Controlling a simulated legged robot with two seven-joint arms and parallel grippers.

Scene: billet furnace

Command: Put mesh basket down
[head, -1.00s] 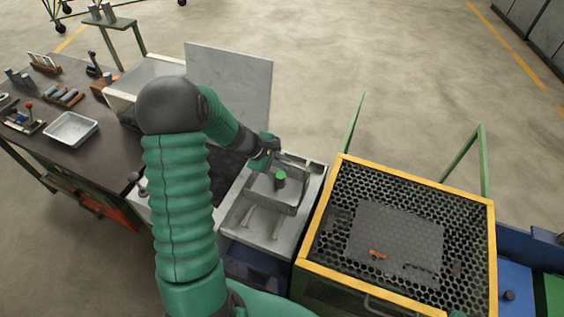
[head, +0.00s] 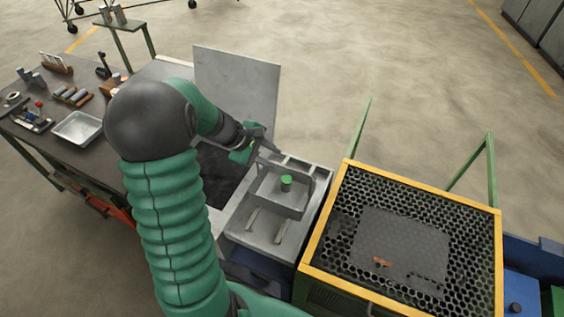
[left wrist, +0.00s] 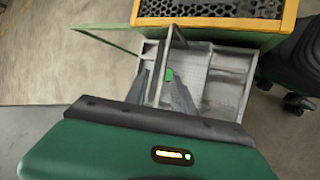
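The mesh basket (head: 291,205) is a small grey box with a raised handle (head: 315,178). It is over the grey metal tank (head: 244,248) and looks level, apparently resting there; its underside is hidden. A green-topped cylinder (head: 286,183) stands in it. My left gripper (head: 266,145) is at the handle's far left end, above the basket. In the left wrist view its two fingers (left wrist: 158,75) are spread apart, with the basket handle (left wrist: 175,40) passing between and beyond them; I see no clear grip. My right gripper is not in view.
A yellow-rimmed perforated table (head: 400,235) stands right of the tank. An upright grey panel (head: 237,88) stands behind the tank. A dark workbench (head: 62,155) at left holds a metal tray (head: 78,127) and tools.

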